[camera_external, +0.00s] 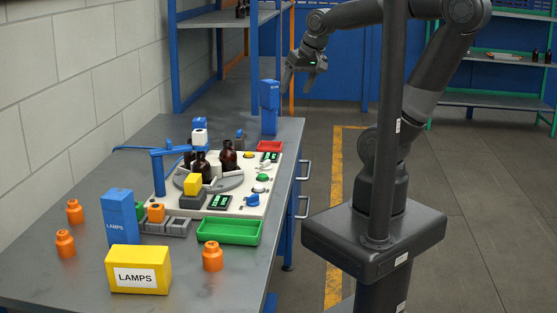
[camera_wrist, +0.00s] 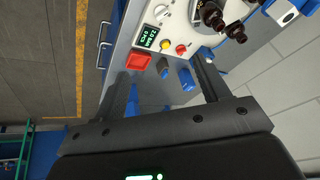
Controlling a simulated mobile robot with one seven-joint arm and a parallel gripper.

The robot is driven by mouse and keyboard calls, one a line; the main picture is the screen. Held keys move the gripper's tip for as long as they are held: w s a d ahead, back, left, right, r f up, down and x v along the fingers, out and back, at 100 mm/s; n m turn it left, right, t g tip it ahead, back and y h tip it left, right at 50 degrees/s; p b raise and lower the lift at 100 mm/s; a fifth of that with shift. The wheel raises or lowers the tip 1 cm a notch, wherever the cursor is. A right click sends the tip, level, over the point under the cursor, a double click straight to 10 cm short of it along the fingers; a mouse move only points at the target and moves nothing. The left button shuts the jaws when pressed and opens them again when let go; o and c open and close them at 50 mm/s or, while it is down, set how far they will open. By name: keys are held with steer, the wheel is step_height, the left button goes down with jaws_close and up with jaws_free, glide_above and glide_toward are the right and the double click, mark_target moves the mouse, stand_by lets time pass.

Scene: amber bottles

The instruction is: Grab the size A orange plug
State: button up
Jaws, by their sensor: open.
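Three orange plugs stand on the workbench in the external view: one at the far left (camera_external: 75,211), one just in front of it (camera_external: 65,243), and one at the front right (camera_external: 212,256) beside the yellow LAMPS box. I cannot read any size mark on them. My gripper (camera_external: 297,84) is open and empty, raised high near the far end of the bench and well away from the plugs. Its two fingers also show spread apart in the wrist view (camera_wrist: 163,75). No orange plug shows in the wrist view.
The yellow LAMPS box (camera_external: 138,272) and blue LAMPS box (camera_external: 119,219) stand near the plugs. A green tray (camera_external: 230,233) lies before the white station (camera_external: 262,196) with amber bottles (camera_external: 228,158).

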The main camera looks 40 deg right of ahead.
steer(key=w+a+f+g, duration=0.2)
steer(key=a, duration=1.1)
steer(key=m+g+h, duration=0.1)
steer(key=m+g, duration=0.1)
steer(key=m, duration=0.2)
glide_above(211, 243)
steer(key=f, duration=1.5)
steer(key=shift+s+a+f, duration=0.15)
steer(key=shift+s+f, duration=0.05)
steer(key=shift+s+a+f, duration=0.1)
steer(key=shift+s+f, duration=0.1)
steer(key=shift+f, duration=0.1)
step_height(211, 243, down, 5)
steer(key=shift+r, duration=0.15)
steer(key=shift+w+d+f, duration=0.15)
steer(key=shift+f, duration=1.3)
steer(key=shift+w+d+f, duration=0.1)
steer(key=shift+w+f, duration=0.05)
steer(key=shift+f, duration=1.25)
steer(key=shift+c, duration=0.5)
steer(key=c, duration=1)
